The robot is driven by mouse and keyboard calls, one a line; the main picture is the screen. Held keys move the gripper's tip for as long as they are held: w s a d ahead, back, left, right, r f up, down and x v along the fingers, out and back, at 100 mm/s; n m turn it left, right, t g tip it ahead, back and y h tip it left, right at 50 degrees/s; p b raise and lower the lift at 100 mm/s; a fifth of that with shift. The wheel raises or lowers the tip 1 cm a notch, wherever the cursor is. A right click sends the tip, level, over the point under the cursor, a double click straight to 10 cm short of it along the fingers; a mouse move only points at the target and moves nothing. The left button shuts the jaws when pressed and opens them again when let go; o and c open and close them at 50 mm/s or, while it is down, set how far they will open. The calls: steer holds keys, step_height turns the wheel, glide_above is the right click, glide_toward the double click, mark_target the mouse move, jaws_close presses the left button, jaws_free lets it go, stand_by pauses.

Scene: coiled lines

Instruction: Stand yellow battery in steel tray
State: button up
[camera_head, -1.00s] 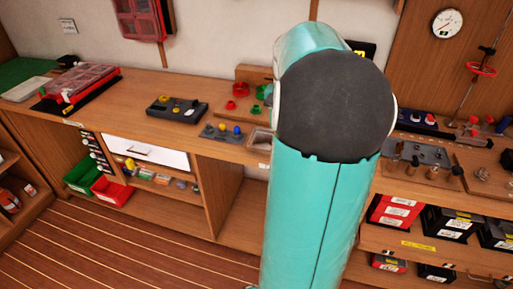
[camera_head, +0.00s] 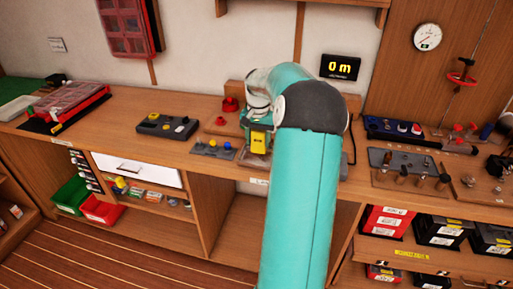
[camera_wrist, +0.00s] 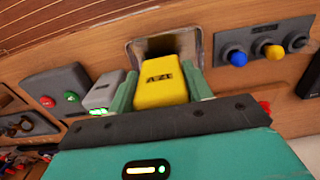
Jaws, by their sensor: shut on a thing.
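The yellow battery (camera_wrist: 163,88) is between the two green fingers of my gripper (camera_wrist: 160,72) in the wrist view, with dark lettering on its face. My gripper is shut on it. In the head view the battery (camera_head: 258,143) hangs upright below my gripper (camera_head: 257,127), near the bench's front edge. The steel tray (camera_wrist: 136,50) is a metal-rimmed rectangle just beyond the battery in the wrist view. The battery covers part of it, and its inside is dark. I cannot tell whether the battery touches it.
A grey block (camera_wrist: 103,92) with green lights is close beside one finger. A button box (camera_wrist: 58,95) is beyond it. A panel with blue and yellow knobs (camera_head: 213,149) is left of the battery. My arm hides some bench on the right.

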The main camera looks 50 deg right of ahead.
mark_target(257, 147)
steer(key=shift+w+d+f, duration=0.2)
steer(key=shift+w+f, duration=0.25)
steer(key=shift+f, duration=0.05)
steer(key=shift+w+d+f, duration=0.15)
steer(key=shift+f, duration=1.6)
steer(key=shift+f, duration=0.2)
steer(key=o, duration=1.2)
steer(key=shift+r, duration=0.1)
step_height(257, 147, up, 12)
steer(key=shift+r, duration=0.15)
